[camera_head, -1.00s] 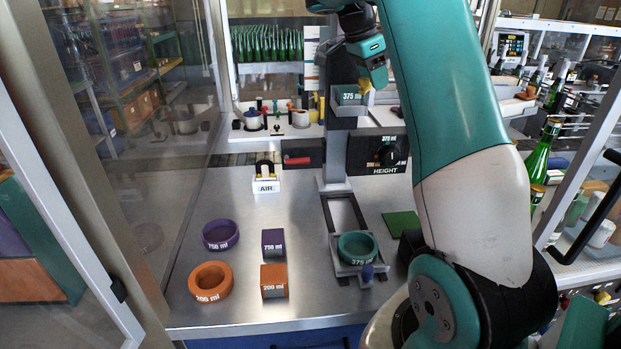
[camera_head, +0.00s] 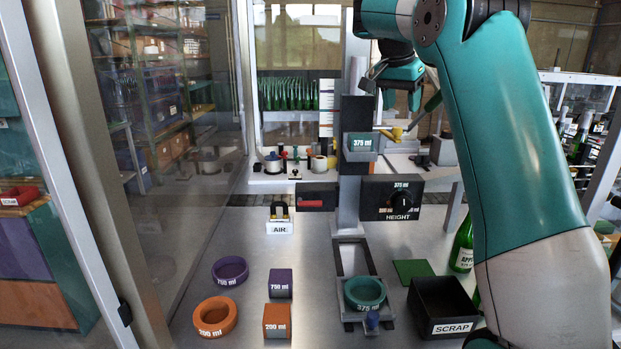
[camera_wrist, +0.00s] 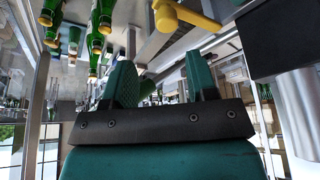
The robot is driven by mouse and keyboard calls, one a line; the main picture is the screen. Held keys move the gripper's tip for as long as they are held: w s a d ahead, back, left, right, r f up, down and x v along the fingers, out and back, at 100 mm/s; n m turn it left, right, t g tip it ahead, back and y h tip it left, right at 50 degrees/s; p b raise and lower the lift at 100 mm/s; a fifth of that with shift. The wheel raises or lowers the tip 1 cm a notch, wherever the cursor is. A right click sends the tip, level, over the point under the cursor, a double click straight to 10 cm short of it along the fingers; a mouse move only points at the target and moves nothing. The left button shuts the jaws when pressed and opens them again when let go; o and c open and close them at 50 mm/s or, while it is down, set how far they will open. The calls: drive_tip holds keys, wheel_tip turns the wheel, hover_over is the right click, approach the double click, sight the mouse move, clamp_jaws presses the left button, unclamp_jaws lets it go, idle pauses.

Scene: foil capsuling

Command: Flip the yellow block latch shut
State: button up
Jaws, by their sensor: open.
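The yellow latch (camera_head: 393,134) sticks out to the right beside the teal 375 ml block (camera_head: 361,143), which sits in a holder on the upright column. The latch also shows at the top of the wrist view (camera_wrist: 178,14), as a rounded knob with an arm. My gripper (camera_head: 416,100) is above and slightly right of the latch, apart from it. In the wrist view my gripper (camera_wrist: 160,82) has its two teal fingers spread with nothing held between them. The latch's far side is hidden.
The black HEIGHT knob panel (camera_head: 403,199) and a red handle (camera_head: 312,204) are below the block. A teal 375 ml ring (camera_head: 364,291) sits at the column's foot. A black SCRAP bin (camera_head: 443,303) and green bottle (camera_head: 463,246) stand right. Green bottles line the back.

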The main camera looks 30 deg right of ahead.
drive_tip(key=w+p+v, duration=0.1)
drive_tip(key=p+v, duration=0.6)
drive_tip(key=v, duration=0.4)
drive_tip(key=s+a+f+n+y+b, duration=0.1)
drive_tip(key=s+a+f+n+b, duration=0.2)
drive_tip(key=a+f+n, duration=0.2)
drive_tip(key=s+a+f+n+t+y+b, duration=0.1)
drive_tip(key=a+f+n+b, duration=0.3)
drive_tip(key=a+f, duration=0.5)
drive_tip(key=s+a+f+n+y+b, duration=0.2)
drive_tip(key=a+f+n, duration=0.5)
drive_tip(key=a, duration=0.5)
drive_tip(key=shift+s+f+t+b, duration=0.2)
drive_tip(key=shift+s+t+b, duration=0.2)
drive_tip(key=shift+s+b, duration=0.7)
drive_tip(key=shift+s+a, duration=0.15)
drive_tip(key=shift+s, duration=0.05)
